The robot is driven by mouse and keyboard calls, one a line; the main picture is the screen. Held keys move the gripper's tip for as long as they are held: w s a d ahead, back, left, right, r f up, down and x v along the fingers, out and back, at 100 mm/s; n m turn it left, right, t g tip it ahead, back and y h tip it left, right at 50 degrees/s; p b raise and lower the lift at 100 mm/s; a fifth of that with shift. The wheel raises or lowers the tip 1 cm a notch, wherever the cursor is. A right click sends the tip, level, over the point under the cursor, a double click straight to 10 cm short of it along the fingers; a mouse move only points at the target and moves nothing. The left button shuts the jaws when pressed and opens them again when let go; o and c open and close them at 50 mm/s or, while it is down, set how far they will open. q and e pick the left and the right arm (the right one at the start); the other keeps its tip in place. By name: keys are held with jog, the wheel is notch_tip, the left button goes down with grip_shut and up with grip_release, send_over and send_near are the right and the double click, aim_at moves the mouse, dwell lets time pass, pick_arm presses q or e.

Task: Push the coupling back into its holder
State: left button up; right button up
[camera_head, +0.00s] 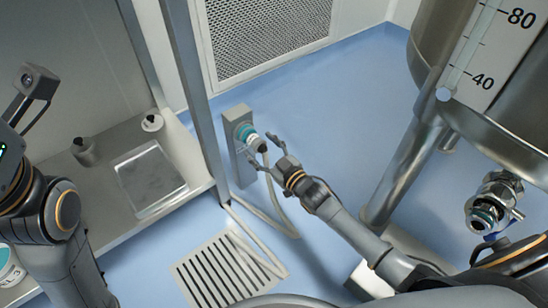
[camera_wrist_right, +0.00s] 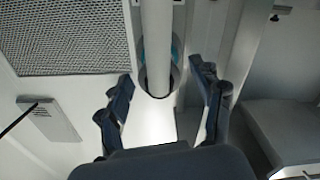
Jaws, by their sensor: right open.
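The coupling (camera_head: 247,135) is a teal and white ring with a dark end, sitting at the front of its grey post-like holder (camera_head: 236,158) near the back wall. A pale hose (camera_head: 270,193) hangs down from it to the floor. My right gripper (camera_head: 263,150) is open, with its fingers spread close in front of the coupling's dark end. In the right wrist view, the hose (camera_wrist_right: 157,40) runs between the open fingers (camera_wrist_right: 162,80), with a teal ring partly hidden behind it. I cannot tell whether a finger touches it.
A large tank (camera_head: 480,95) with a scale stands on the right, with a valve (camera_head: 490,205) below. A floor grate (camera_head: 222,272) lies in front.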

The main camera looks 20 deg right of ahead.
jog(key=v, duration=1)
jog(key=shift+s, duration=0.2)
jog(key=shift+d+r, duration=0.1)
